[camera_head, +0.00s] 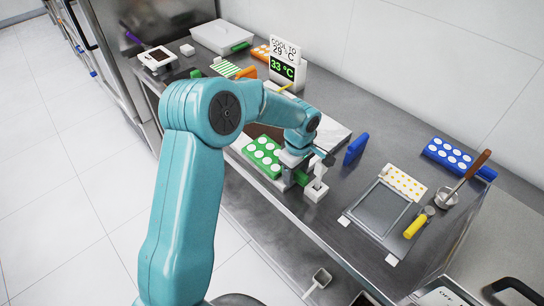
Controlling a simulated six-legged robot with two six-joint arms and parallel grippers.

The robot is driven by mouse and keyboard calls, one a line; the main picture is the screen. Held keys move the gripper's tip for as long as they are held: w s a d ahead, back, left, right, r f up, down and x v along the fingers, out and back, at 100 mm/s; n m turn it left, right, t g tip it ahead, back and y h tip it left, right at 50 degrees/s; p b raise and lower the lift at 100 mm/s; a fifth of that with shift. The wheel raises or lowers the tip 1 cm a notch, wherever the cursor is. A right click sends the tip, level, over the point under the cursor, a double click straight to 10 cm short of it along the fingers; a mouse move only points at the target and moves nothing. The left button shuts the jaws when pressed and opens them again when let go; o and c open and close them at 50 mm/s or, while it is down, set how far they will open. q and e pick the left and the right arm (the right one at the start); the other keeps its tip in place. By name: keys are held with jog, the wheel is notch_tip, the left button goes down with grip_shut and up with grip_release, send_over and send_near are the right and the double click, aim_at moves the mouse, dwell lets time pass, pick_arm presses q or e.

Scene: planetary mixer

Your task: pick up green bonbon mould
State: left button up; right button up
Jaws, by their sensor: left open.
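A darker green piece (301,178), seemingly the mould's end grip, shows between the fingers. My left gripper (302,179) is open and low over the counter at the mould's right end, with its white fingers on either side of that piece. I cannot tell whether the fingers touch it. My right gripper is not in view.
A temperature display (285,69) is behind. Bare counter lies between.

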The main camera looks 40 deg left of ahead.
pick_arm(q)
jog(key=c, duration=1)
jog(key=shift+r, duration=0.1)
